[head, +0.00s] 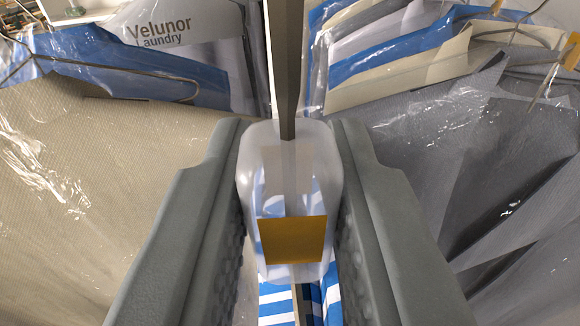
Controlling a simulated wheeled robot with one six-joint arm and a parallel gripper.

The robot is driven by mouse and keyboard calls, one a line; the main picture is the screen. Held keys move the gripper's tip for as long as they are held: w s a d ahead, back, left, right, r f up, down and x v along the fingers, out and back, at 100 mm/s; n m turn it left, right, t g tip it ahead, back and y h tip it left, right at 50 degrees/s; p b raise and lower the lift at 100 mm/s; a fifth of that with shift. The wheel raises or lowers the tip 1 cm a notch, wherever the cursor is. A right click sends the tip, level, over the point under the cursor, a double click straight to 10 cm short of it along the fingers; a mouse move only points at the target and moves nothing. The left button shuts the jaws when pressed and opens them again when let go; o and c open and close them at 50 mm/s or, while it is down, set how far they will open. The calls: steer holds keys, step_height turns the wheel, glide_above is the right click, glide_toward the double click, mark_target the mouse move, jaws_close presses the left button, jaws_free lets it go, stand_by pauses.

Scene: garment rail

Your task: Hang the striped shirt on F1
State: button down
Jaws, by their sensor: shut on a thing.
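My gripper (290,135) points away from me in the middle of the head view, with a grey jaw on each side. It is shut on the top of a clear plastic cover with an orange-yellow tag (291,240). A dark, narrow metal bar (288,65), apparently the hanger's hook seen edge-on, rises from between the jaws to the top edge. Blue and white stripes of the striped shirt (276,305) show below the tag, between the jaws. Most of the shirt is hidden by my jaws. I cannot make out a place marked F1.
A beige bagged garment (60,170) hangs close on the left, and a dark grey one (490,170) close on the right. Behind are blue and pale bagged garments, one bag (170,35) printed "Velunor Laundry". A narrow gap lies between the two sides.

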steer(key=shift+w, duration=0.1)
steer(key=shift+w, duration=0.7)
steer(key=shift+w, duration=0.1)
steer(key=shift+w, duration=1.6)
steer(key=shift+f, duration=1.3)
steer(key=c, duration=1.2)
jaws_free()
